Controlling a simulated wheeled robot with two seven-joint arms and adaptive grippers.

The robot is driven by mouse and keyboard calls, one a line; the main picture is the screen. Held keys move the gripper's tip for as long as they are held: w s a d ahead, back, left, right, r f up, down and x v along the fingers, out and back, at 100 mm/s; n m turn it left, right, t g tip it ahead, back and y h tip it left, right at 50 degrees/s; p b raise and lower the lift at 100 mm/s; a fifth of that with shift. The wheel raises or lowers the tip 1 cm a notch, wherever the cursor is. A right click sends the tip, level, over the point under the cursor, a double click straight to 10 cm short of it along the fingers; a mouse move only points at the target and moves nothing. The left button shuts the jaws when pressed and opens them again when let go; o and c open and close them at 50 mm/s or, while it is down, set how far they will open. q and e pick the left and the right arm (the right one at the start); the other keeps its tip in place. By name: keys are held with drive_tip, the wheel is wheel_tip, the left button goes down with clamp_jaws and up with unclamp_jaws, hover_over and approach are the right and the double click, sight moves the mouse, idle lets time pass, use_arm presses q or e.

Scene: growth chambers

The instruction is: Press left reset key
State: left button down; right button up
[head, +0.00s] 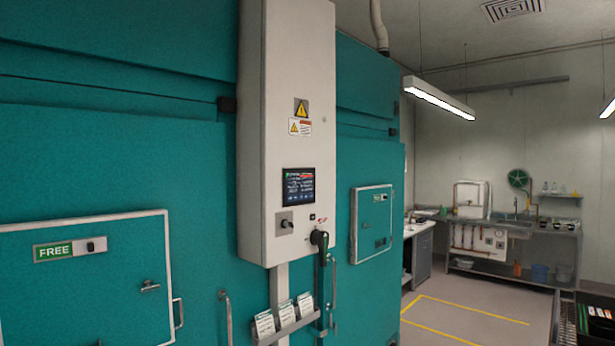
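A tall white control cabinet (288,130) stands between two teal chamber fronts. It carries a lit touchscreen (298,186). Below the screen on the left is a small grey plate with a dark key or knob (285,224). To its right is a small dark button-like part (312,217). A black handle or handset (320,240) hangs at the cabinet's lower right edge. The lettering by these parts is too small to read, so I cannot tell which is the left reset key. Neither of my grippers is in view.
The left chamber has a small door (110,285) with a green FREE sign (53,251). A smaller hatch (372,222) is on the right chamber. A rack of cards (285,325) juts out below the cabinet. Open floor with yellow lines (455,315) lies to the right.

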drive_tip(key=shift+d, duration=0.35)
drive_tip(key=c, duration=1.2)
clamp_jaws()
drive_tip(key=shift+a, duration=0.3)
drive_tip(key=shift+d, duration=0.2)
